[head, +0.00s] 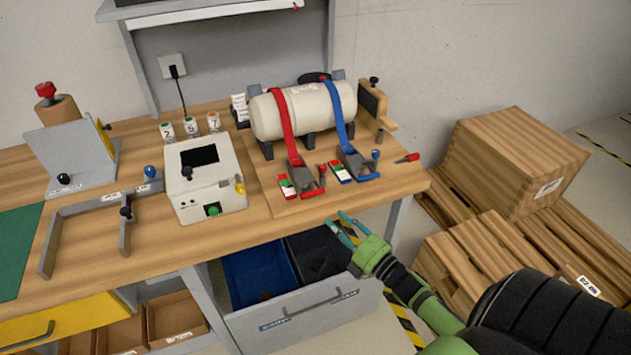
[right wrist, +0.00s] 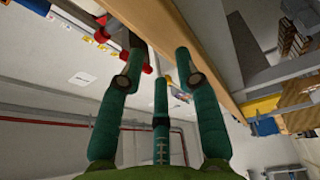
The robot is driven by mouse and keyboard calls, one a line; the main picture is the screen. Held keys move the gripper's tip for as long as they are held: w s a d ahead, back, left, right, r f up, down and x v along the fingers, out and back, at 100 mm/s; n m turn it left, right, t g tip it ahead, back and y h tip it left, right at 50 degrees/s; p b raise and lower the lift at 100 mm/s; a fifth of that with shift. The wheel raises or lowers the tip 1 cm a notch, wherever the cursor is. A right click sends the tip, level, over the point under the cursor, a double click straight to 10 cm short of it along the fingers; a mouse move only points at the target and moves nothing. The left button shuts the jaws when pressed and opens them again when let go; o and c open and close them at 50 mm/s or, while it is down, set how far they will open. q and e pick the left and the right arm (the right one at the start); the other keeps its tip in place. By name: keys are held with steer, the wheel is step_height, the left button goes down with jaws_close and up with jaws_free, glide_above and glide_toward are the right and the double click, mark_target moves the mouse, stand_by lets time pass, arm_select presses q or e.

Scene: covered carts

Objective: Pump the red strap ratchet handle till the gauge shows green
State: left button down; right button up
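A red strap (head: 283,120) runs over a cream tank (head: 263,117) and down to a dark ratchet with red parts (head: 305,178) at the bench's front. Beside this ratchet is a small block with red, white and green marks (head: 286,188), likely its gauge; its reading is too small to tell. My right gripper (head: 338,222) is in front of the bench edge, lower right of the red ratchet and apart from it. In the right wrist view its green fingers (right wrist: 160,57) are spread and empty. Red parts (right wrist: 101,30) show beyond them. My left gripper is out of view.
A blue strap (head: 339,108) with its own ratchet (head: 358,163) stands just right of the red one. A red-handled tool (head: 407,158) lies farther right. An open drawer (head: 300,320) is below the gripper. Wooden crates (head: 515,165) stand at the right.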

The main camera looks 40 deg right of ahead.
steer(key=n+t+y, duration=0.1)
steer(key=n, duration=0.1)
glide_toward(317, 193)
steer(key=x, duration=0.3)
steer(key=p+x, duration=0.2)
steer(key=x, duration=0.4)
steer(key=shift+w+r, duration=0.1)
steer(key=shift+w, duration=0.05)
steer(key=shift+w+r, duration=0.1)
steer(key=shift+w, duration=0.45)
steer(key=shift+w+a, duration=0.1)
jaws_close()
